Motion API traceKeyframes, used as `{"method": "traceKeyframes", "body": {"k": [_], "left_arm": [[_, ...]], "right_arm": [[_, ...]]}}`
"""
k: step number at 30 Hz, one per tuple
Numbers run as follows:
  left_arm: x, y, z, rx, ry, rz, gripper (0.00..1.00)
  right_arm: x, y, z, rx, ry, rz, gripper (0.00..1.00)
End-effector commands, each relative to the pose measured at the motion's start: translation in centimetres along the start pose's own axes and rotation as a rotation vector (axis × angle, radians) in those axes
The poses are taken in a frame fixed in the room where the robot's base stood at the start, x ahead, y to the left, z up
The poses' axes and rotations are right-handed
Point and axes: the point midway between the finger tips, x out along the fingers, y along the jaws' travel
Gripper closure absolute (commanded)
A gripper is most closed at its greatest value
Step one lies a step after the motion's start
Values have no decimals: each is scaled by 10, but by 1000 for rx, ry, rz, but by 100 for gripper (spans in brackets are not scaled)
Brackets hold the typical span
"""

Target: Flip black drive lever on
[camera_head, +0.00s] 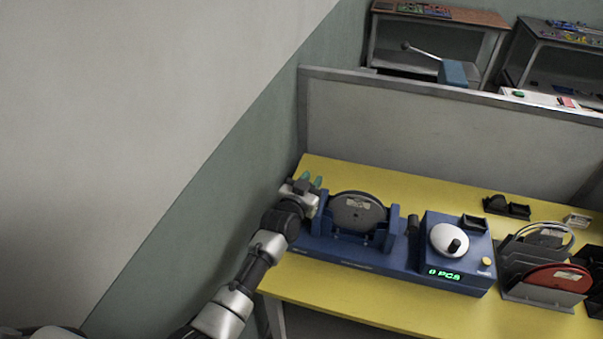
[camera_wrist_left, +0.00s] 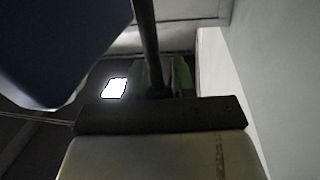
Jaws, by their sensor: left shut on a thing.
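The black drive lever shows in the left wrist view as a dark rod (camera_wrist_left: 147,40). It runs down from the top edge between the green fingers of my left gripper (camera_wrist_left: 163,78), which is shut on it. In the head view my left gripper (camera_head: 311,181) is at the left end of the blue machine (camera_head: 345,258), beside the reel stand. The lever cannot be made out there, hidden by the gripper and wrist. A dark grey reel (camera_head: 357,212) sits upright in the stand. My right gripper is not in view.
On the yellow table (camera_head: 400,313), a blue counter box (camera_head: 457,275) has a white crank disc (camera_head: 449,240) and a green display reading 0 PCS. A rack with a red reel (camera_head: 558,278) stands at right. A grey partition (camera_head: 430,130) is behind; a wall is close at left.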

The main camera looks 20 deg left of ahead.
Motion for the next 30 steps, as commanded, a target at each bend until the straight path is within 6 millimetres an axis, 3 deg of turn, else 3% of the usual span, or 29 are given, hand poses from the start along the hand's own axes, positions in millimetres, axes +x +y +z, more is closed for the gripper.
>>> {"method": "traceKeyframes", "body": {"k": [13, 14, 18, 30], "left_arm": [[1, 10, 1, 69, -13, -1, 100], [1, 10, 1, 69, -13, -1, 73], [1, 10, 1, 68, -12, -1, 51], [-4, 9, 1, 67, -11, -2, 50]], "right_arm": [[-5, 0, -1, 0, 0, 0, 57], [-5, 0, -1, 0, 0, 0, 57], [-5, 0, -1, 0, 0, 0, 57], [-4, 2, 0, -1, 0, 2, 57]]}}
